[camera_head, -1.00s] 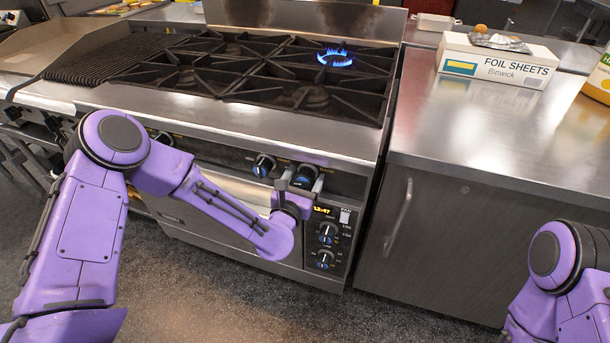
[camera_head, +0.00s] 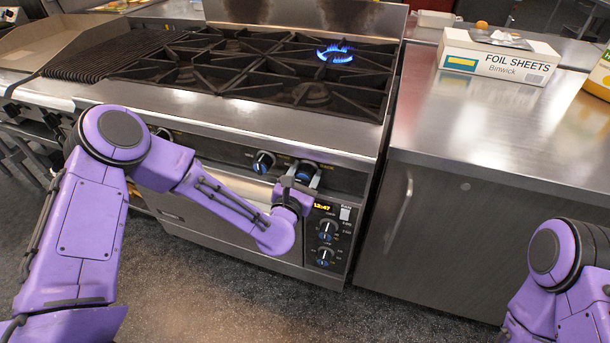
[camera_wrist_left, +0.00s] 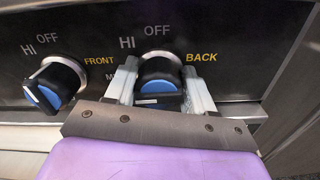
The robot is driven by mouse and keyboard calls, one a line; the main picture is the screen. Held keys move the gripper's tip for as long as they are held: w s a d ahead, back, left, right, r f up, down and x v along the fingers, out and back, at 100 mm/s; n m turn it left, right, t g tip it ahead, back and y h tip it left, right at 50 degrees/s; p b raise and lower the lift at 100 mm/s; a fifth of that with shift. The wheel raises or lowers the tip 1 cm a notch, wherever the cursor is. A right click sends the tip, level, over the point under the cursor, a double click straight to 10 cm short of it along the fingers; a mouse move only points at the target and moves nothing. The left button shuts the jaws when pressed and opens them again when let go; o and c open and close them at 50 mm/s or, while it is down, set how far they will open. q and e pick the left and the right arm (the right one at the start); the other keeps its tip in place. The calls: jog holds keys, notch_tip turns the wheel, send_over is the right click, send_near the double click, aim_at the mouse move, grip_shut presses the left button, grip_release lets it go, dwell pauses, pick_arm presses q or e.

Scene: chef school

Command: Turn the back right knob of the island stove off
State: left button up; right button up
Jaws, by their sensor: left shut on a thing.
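The stove (camera_head: 230,120) has a blue flame (camera_head: 335,54) lit on its back right burner. The back right knob (camera_head: 306,171) is at the right end of the front panel. In the left wrist view this knob (camera_wrist_left: 158,88), black with a blue face, sits under the labels OFF, HI and BACK. My left gripper (camera_head: 300,184) is shut on it, with one finger on each side. The white mark on the knob's face is partly hidden low between the fingers. My right arm shows at the lower right, but its gripper is out of view.
The FRONT knob (camera_wrist_left: 55,85) is just left of the held knob. Two more knobs (camera_head: 325,243) sit below the clock display. A steel counter (camera_head: 480,130) with a foil sheets box (camera_head: 497,60) adjoins the stove on the right. The floor in front is clear.

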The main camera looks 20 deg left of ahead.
pick_arm(q)
jog(key=m+b, duration=0.1)
jog(key=m, duration=0.3)
jog(key=shift+d+f, duration=0.1)
jog(key=shift+d, duration=0.05)
jog(key=m+b, duration=0.1)
jog(key=m, duration=0.4)
jog(key=m+b, duration=0.1)
jog(key=m, duration=0.3)
jog(key=shift+d+f, duration=0.1)
jog(key=shift+f, duration=0.05)
jog(key=m, duration=0.5)
jog(key=shift+f, duration=0.1)
jog(key=shift+m, duration=0.3)
jog(key=o, duration=1)
jog(key=shift+c, duration=0.2)
